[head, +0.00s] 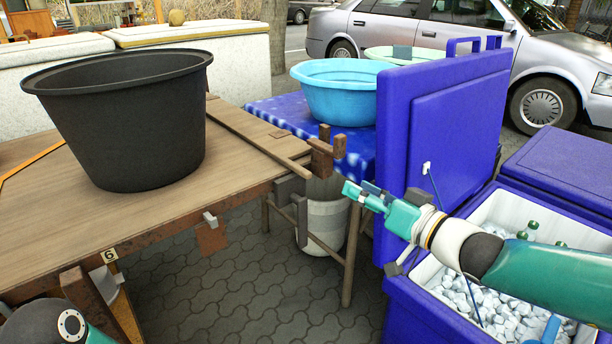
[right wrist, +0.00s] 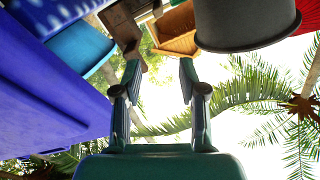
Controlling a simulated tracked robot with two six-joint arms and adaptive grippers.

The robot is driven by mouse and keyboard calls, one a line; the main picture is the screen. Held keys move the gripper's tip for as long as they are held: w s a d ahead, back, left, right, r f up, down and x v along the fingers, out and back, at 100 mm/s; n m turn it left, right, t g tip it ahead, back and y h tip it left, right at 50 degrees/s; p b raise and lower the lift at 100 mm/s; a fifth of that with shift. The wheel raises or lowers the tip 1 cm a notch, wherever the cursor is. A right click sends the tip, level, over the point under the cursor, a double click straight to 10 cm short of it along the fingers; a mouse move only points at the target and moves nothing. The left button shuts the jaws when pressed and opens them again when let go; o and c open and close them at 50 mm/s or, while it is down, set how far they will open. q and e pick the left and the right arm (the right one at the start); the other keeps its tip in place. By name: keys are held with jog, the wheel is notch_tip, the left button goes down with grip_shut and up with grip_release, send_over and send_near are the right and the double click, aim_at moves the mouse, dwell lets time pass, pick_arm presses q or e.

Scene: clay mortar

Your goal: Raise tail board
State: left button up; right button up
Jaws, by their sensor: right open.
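A wooden board (head: 262,133) lies flat along the right end of the wooden table bed (head: 120,215); I take it to be the tail board. A brown wooden upright piece (head: 323,160) stands at its near right corner. My right gripper (head: 352,190) is open and empty just right of and below this piece, seemingly apart from it. In the right wrist view the open fingers (right wrist: 160,75) point up toward brown wood (right wrist: 122,28), with one fingertip close to it. Whether they touch, I cannot tell. Only part of my left arm shows at bottom left; its gripper is out of view.
A large black tub (head: 130,130) stands on the bed. A light-blue basin (head: 335,90) sits on a blue-covered table (head: 285,112) behind. A blue cooler (head: 440,125) with lid raised, holding ice and bottles, stands at right. A pale bucket (head: 325,222) is under the board's end.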

jog(key=p+x, duration=0.1)
jog(key=x, duration=1.5)
jog(key=shift+w+a+r+p, duration=0.15)
jog(key=shift+w+r+p, duration=0.15)
jog(key=shift+r+p, duration=0.05)
jog(key=shift+c, duration=0.4)
grip_shut()
